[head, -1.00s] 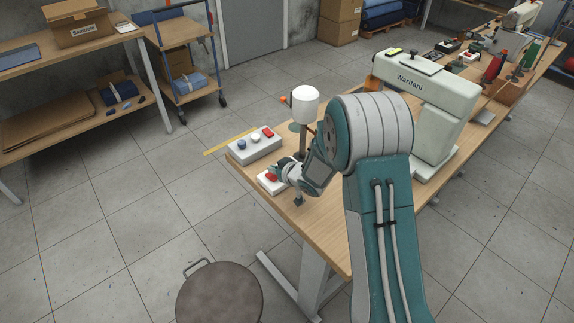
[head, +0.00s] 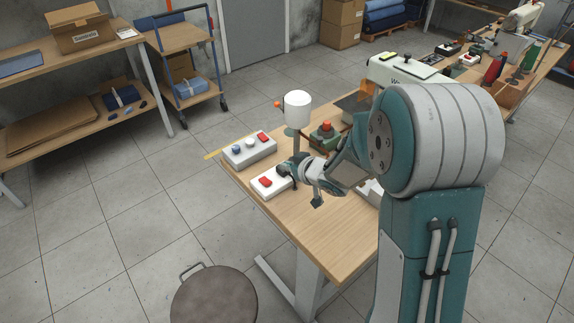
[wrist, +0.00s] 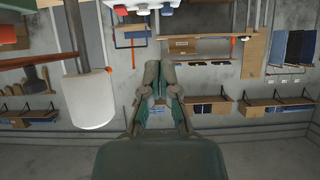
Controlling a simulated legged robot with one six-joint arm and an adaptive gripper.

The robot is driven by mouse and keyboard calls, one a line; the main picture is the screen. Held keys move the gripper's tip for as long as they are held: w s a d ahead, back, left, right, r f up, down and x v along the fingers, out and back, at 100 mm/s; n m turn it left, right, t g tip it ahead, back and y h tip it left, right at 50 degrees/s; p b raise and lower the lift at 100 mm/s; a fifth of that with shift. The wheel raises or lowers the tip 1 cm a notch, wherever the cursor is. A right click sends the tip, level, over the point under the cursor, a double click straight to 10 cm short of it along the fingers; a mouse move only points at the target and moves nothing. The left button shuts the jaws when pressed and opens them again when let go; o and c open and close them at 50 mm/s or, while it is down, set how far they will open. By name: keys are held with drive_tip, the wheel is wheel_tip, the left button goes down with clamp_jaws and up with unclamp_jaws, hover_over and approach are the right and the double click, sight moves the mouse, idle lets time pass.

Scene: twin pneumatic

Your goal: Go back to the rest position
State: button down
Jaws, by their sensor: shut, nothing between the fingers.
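My gripper (head: 287,170) is shut and empty in the head view. It hovers over the table, close to the right of a white box with a red rocker switch (head: 266,183). I cannot tell in the head view whether it touches the box. In the wrist view my gripper (wrist: 160,68) shows its fingers together with nothing held. The wooden table (head: 290,220) lies under my arm. My arm hides part of the sewing machine (head: 402,68) on the table.
A grey box with several coloured controls (head: 249,151) and a white cylinder on a post (head: 298,110) stand close to my gripper. A red-topped green device (head: 325,134) is behind it. A round stool (head: 213,296) stands in front of the table. Floor left of the table is clear.

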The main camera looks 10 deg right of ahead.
drive_tip(key=s+d+r+m+h, duration=0.4)
drive_tip(key=s+d+r+h, duration=0.4)
drive_tip(key=r, duration=0.5)
drive_tip(key=s+r+m+g, duration=0.1)
drive_tip(key=s+g, duration=0.1)
drive_tip(key=s, duration=0.9)
drive_tip(key=s+r+m+g+y, duration=0.1)
drive_tip(key=s+r+g, duration=0.1)
drive_tip(key=s, duration=0.9)
drive_tip(key=shift+s+m+g, duration=0.3)
drive_tip(key=shift+a, duration=0.1)
